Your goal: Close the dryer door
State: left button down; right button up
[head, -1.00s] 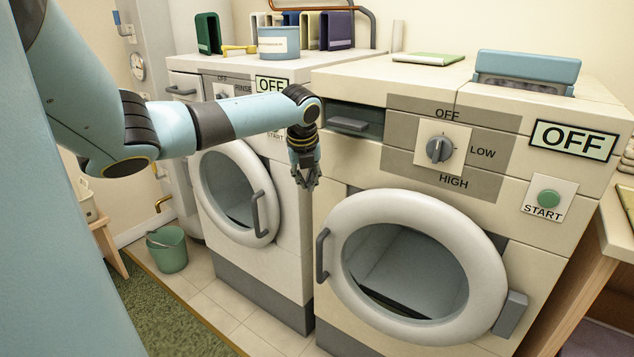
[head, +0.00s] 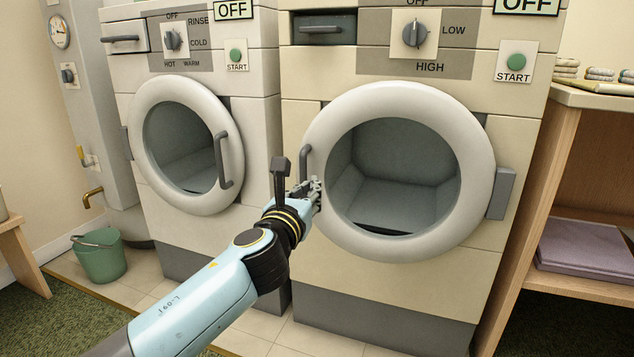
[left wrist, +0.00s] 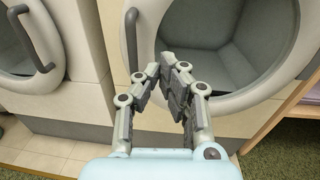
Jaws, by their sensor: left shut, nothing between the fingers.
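The dryer (head: 400,285) is the right machine, with LOW and HIGH on its dial. Its round white door ring (head: 478,140) has a grey handle (head: 305,165) on its left and a grey hinge block (head: 502,193) on its right. I look through the ring into a grey drum; I cannot tell how far the door stands off the front. My left gripper (head: 316,192) is shut and empty, at the lower left of the ring beside the handle. In the left wrist view the closed fingers (left wrist: 172,68) overlap the ring; contact is unclear. My right gripper is not in view.
A washer (head: 250,190) with its own round door (head: 232,135) stands close on the left. A green bucket (head: 99,258) is on the floor at far left. A wooden shelf (head: 560,130) with folded cloth (head: 585,248) stands right of the dryer.

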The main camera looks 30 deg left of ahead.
aim_at(327, 159)
pick_arm(q)
jog(key=b+x, duration=0.3)
jog(key=x, duration=0.9)
jog(key=shift+w+a, duration=0.25)
jog(key=shift+w, duration=0.1)
jog(key=shift+w+a+r, duration=0.1)
jog(key=shift+w, duration=0.3)
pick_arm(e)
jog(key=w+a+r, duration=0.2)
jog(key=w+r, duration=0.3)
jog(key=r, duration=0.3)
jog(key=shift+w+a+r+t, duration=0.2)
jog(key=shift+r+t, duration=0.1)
